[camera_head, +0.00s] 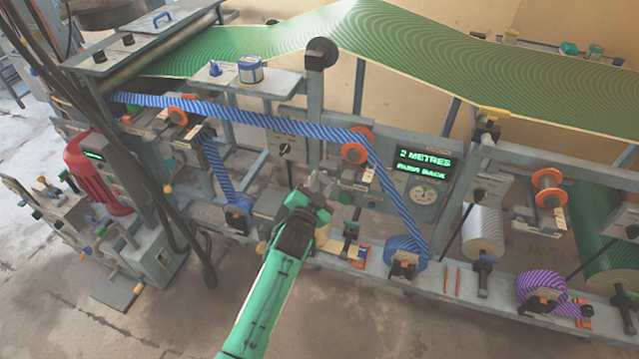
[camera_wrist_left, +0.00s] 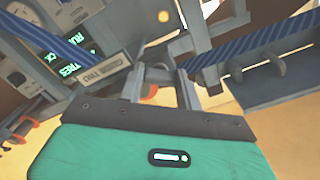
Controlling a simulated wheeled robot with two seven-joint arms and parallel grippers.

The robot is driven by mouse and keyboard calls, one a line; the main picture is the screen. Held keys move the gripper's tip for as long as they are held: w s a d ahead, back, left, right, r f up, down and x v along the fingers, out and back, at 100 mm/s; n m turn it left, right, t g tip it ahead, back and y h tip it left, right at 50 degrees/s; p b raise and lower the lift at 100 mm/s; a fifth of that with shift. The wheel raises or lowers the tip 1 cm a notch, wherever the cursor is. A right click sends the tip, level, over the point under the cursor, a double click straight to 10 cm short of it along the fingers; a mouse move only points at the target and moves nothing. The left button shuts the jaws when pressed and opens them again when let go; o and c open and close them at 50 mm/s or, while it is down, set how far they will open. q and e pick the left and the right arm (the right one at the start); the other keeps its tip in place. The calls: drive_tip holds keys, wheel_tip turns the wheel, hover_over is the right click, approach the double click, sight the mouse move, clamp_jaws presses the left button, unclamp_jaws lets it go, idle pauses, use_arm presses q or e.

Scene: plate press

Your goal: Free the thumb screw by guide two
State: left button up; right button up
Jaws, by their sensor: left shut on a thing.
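My left gripper (camera_head: 320,180) reaches in at the middle of the press, just left of and below an orange-flanged guide roller (camera_head: 355,147) that carries the blue striped web. In the left wrist view my gripper (camera_wrist_left: 160,76) has its two fingers closed on a small grey part at the guide's bracket, which fits the thumb screw. The fingers hide most of that part, and I cannot tell how far it is turned. My right gripper is not in view.
The blue striped web (camera_head: 260,120) runs close above my gripper and down to a blue roll (camera_head: 405,250). A display (camera_head: 425,165) reads "2 METRES" and "RUN BACK". A red motor-like unit (camera_head: 95,170) stands at the left. A lower rail (camera_head: 455,285) with rolls and small tools runs along the front.

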use_arm(q)
drive_tip(key=shift+f, duration=0.15)
drive_tip(key=o, duration=1)
drive_tip(key=shift+s, duration=0.15)
drive_tip(key=b+v, duration=0.1)
drive_tip(key=v, duration=1.2)
drive_tip(key=shift+s+a+b, duration=0.1)
drive_tip(key=shift+s+b, duration=0.15)
drive_tip(key=shift+b, duration=0.1)
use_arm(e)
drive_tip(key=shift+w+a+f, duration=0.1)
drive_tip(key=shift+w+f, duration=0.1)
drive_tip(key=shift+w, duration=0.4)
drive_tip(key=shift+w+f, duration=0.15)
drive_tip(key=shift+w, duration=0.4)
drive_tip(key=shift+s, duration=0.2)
